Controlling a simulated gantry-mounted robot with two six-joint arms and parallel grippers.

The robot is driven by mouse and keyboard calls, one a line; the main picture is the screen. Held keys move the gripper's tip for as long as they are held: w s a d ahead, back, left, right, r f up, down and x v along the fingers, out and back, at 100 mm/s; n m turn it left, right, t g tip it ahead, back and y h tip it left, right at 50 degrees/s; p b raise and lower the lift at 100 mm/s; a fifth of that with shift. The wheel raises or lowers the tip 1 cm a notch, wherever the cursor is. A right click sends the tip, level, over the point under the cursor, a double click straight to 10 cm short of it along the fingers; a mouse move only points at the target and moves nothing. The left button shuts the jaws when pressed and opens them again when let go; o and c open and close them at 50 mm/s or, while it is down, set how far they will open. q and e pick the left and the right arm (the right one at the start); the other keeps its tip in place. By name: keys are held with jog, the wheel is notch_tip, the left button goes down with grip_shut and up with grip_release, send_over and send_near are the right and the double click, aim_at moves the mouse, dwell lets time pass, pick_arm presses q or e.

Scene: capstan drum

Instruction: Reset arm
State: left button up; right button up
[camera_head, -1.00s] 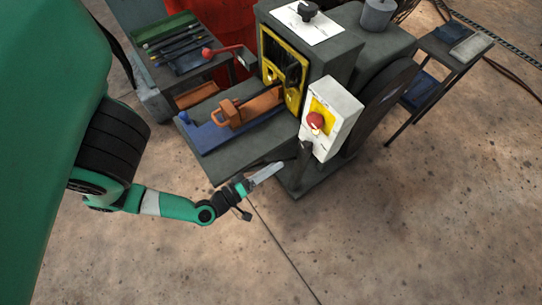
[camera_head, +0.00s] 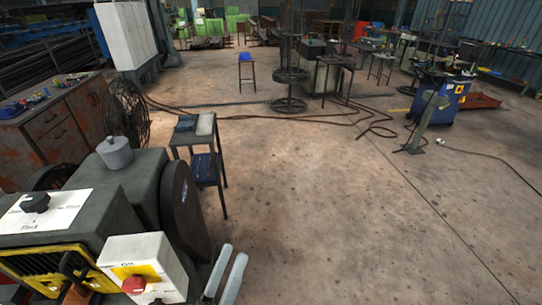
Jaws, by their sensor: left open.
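My left gripper (camera_head: 234,253) shows at the bottom edge, just right of the machine (camera_head: 133,187). Its two long grey fingers point up in the picture and stand apart, with nothing seen between them. The rest of the left arm is out of view. The machine has a dark round drum or wheel (camera_head: 185,207) on its right side and a white control box (camera_head: 165,262) with a red button (camera_head: 134,284) at its front. I cannot tell whether the gripper touches the machine. My right gripper is not in view.
A small dark side table (camera_head: 177,143) stands behind the machine.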

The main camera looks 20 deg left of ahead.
pick_arm(q)
jog(key=w+d+r+m+t+h, duration=0.1)
jog(key=d+r+m+h, duration=0.3)
jog(key=r, duration=0.7)
jog(key=w+a+r+m+t+h, duration=0.1)
jog(key=r+m+h, duration=0.1)
jog(key=r+m, duration=0.6)
jog(key=s+a+r+n+t+y, duration=0.1)
jog(key=s+a+r+y, duration=0.1)
jog(key=r, duration=0.6)
jog(key=s+a+r+n+t+y, duration=0.1)
jog(key=s+a+r+y, duration=0.15)
jog(key=r, duration=0.65)
notch_tip(320, 180, up, 32)
jog(key=p, duration=3.2)
jog(key=shift+d+r+g+p, duration=0.15)
jog(key=shift+d+g+p, duration=0.15)
jog(key=shift+p, duration=0.1)
